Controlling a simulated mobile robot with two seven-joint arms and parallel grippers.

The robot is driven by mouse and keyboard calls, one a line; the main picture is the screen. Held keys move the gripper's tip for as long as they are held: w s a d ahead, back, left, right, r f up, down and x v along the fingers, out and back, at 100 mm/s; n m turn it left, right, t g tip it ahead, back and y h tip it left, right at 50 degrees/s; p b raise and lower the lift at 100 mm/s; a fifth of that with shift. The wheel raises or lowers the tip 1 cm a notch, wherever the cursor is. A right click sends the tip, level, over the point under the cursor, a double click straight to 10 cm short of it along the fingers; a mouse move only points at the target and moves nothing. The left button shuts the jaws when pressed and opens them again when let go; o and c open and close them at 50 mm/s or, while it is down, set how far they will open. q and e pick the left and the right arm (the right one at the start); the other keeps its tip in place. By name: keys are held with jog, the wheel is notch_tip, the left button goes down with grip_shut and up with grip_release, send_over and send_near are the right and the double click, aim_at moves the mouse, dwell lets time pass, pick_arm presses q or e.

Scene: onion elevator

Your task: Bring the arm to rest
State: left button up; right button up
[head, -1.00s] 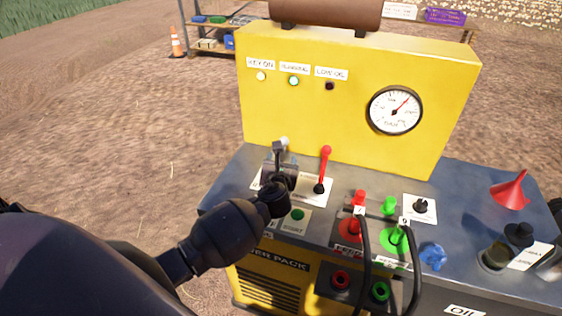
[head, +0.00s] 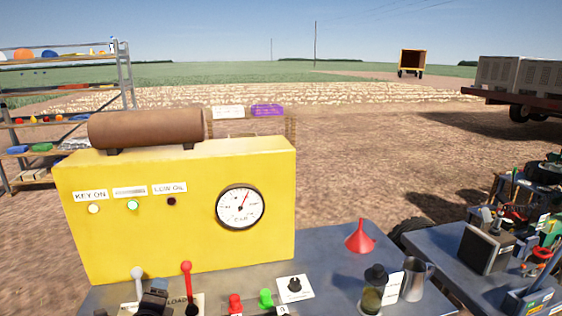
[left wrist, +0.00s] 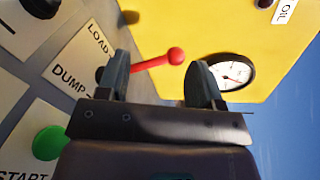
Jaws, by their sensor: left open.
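My left gripper (head: 153,302) shows only in part at the bottom edge of the head view, in front of the levers on the yellow machine (head: 180,235). In the left wrist view my left gripper (left wrist: 160,78) is open, its two dark fingers apart. The red-knobbed lever (left wrist: 176,56) appears in the gap between the fingertips; contact cannot be told. This lever also stands in the head view (head: 186,268), beside a white-knobbed lever (head: 138,274). My right gripper is in neither view.
A gauge (head: 240,207) is on the yellow panel. A red funnel (head: 360,237) and a metal jug (head: 416,279) stand on the right of the machine top. A crowded table (head: 440,250) is at right, shelves (head: 125,80) at left. A green button (left wrist: 48,143) is near the gripper.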

pick_arm(q)
jog(key=s+d+f+n+h, duration=0.1)
jog(key=s+f+n, duration=0.1)
jog(key=s+n, duration=0.2)
jog(key=s+d+f+n+h, duration=0.1)
jog(key=s+d+f+n, duration=0.1)
jog(key=s+n, duration=0.2)
jog(key=s+d+f+n+g+h, duration=0.1)
jog(key=s+f+n+h, duration=0.1)
jog(key=s+n, duration=0.3)
jog(key=shift+d+n, duration=0.25)
jog(key=shift+n, duration=0.75)
jog(key=s+f+n+g, duration=0.1)
jog(key=s+f, duration=0.3)
jog(key=s, duration=0.4)
jog(key=s+a+f+n+g+y, duration=0.1)
jog(key=s+f+n, duration=0.2)
jog(key=s, duration=0.4)
jog(key=shift+s+a+f+g, duration=0.25)
jog(key=shift+s+f+g, duration=0.1)
jog(key=shift+f, duration=0.15)
